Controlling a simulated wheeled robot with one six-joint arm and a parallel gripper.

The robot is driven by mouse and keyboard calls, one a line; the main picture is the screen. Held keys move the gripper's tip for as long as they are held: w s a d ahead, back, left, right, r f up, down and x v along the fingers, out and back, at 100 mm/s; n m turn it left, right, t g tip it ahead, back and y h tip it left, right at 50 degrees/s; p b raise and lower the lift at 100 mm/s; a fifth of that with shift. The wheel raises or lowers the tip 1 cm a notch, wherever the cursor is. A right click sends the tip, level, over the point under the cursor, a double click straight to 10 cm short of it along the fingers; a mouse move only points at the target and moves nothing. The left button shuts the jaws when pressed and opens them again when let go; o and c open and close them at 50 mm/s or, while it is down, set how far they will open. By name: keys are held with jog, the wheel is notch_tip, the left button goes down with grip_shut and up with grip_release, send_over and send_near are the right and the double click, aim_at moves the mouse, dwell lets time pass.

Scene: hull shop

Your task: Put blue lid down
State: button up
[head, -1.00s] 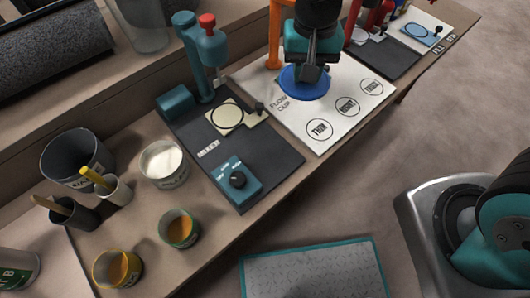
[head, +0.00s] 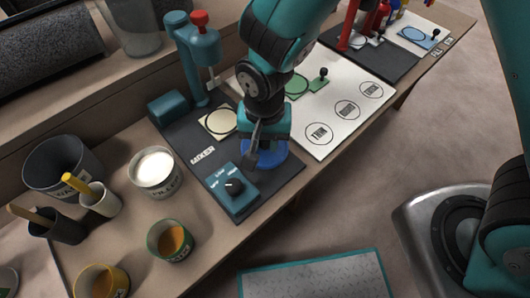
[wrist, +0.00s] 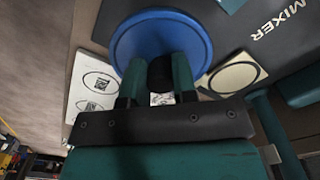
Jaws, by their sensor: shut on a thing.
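The blue lid (head: 268,154) is a round disc held in my gripper (head: 262,138), over the right part of the dark mixer mat (head: 285,178). In the wrist view the blue lid (wrist: 160,42) shows as a full disc just beyond the fingers of my gripper (wrist: 160,88), which are shut on its handle. The fingers hide most of the handle. I cannot tell whether the lid touches the mat.
The teal mixer (head: 198,62) and a cream plate (head: 219,124) are behind. A white board (head: 345,88) with marked circles lies right. Cups (head: 172,240) stand at left.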

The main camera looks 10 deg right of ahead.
aim_at(264, 153)
jog(key=shift+f+b, duration=0.4)
jog(key=shift+f, duration=1.95)
jog(key=shift+f, duration=0.2)
jog(key=o, duration=0.9)
jog(key=shift+r, duration=0.1)
